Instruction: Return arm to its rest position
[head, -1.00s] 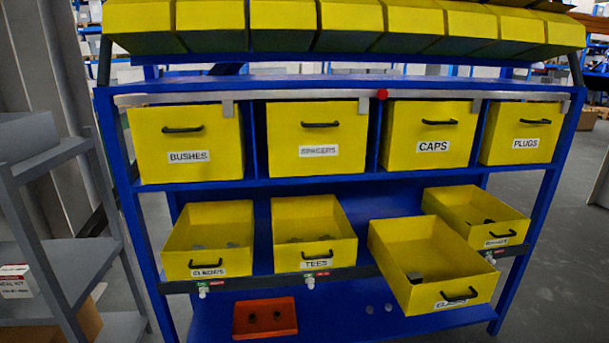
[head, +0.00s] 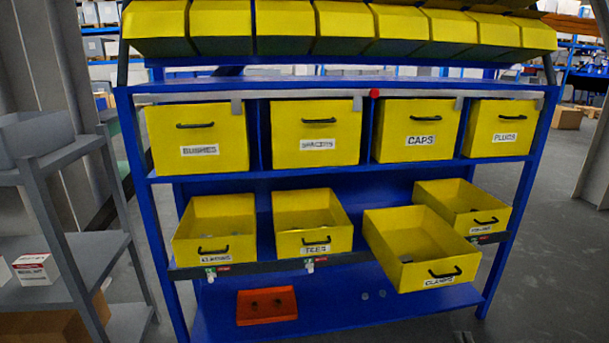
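My arm and gripper do not show clearly in the head view. A small dark shape (head: 463,337) at the bottom edge is too little to identify. The blue rack (head: 330,184) stands ahead with yellow drawers. In the lower row, the clamps drawer (head: 411,272) is pulled out further than its neighbours and has a small grey piece inside. The tees drawer (head: 315,243) and the elbows drawer (head: 213,250) sit to its left. Another yellow drawer (head: 487,223) sits behind it to the right.
Closed bins marked bushes (head: 198,165), spacers (head: 318,160), caps (head: 420,155) and plugs (head: 506,150) fill the middle row. An orange tray (head: 266,306) rests on the bottom shelf. A grey shelf (head: 75,262) stands at the left. The floor (head: 560,260) at the right is open.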

